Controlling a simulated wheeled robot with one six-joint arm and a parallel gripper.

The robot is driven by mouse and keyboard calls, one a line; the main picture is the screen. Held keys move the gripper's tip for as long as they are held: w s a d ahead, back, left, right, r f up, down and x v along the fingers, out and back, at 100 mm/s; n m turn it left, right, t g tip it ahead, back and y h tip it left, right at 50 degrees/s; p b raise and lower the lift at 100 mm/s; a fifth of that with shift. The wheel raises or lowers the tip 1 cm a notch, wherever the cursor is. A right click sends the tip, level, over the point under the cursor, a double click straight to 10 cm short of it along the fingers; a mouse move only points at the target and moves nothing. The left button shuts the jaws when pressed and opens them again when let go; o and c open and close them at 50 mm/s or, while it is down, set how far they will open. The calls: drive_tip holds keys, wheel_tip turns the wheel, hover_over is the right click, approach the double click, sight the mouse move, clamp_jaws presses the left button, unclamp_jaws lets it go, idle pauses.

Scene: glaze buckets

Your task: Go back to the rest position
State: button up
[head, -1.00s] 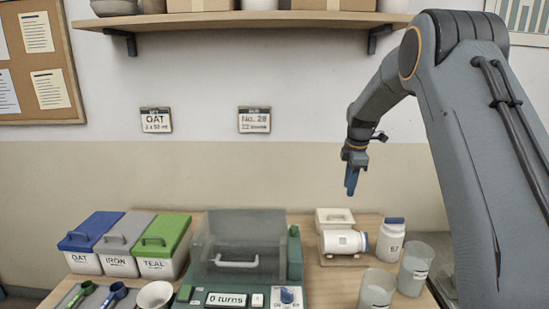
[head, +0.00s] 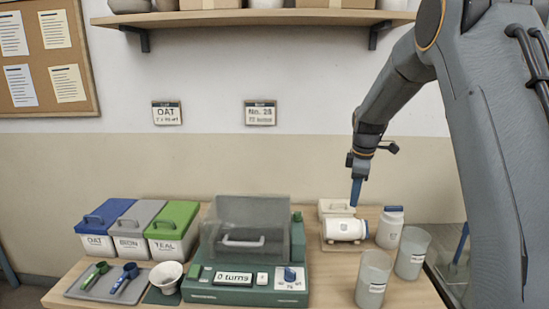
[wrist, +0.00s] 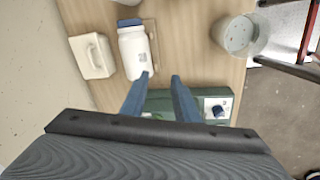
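My gripper (head: 356,194) hangs fingers-down at the right of the bench, in front of the wall. In the head view its fingertips overlap a white jar lying on its side (head: 342,230) and a pale box (head: 334,208). In the wrist view my gripper (wrist: 157,82) has its two blue fingers apart with nothing held between them. The lying jar (wrist: 134,52), with a blue cap, is just beyond the left fingertip. How far above it the fingers are, I cannot tell.
A green machine (head: 245,294) with a clear cover stands mid-bench. An upright jar (head: 389,232) and two clear beakers (head: 373,280) (head: 412,255) are at the right. Lidded bins (head: 172,246), a scoop tray (head: 88,292) and a white bowl (head: 168,274) are left. A shelf (head: 250,19) hangs above.

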drive_tip(key=s+a+f+m+b, duration=0.2)
drive_tip(key=s+f+m, duration=0.2)
drive_tip(key=s, duration=0.7)
drive_tip(key=s+a+f+m+g+b, duration=0.1)
drive_tip(key=s+f+m, duration=0.4)
drive_tip(key=s, duration=0.6)
drive_tip(key=s+a+f+m+b, duration=0.3)
drive_tip(key=s+f+m+b, duration=0.1)
drive_tip(key=s, duration=0.8)
drive_tip(key=shift+f+m+b, duration=0.3)
drive_tip(key=shift+m+b, duration=0.15)
drive_tip(key=shift+m, duration=0.15)
drive_tip(key=shift+o, duration=0.4)
drive_tip(key=shift+w+a, duration=0.1)
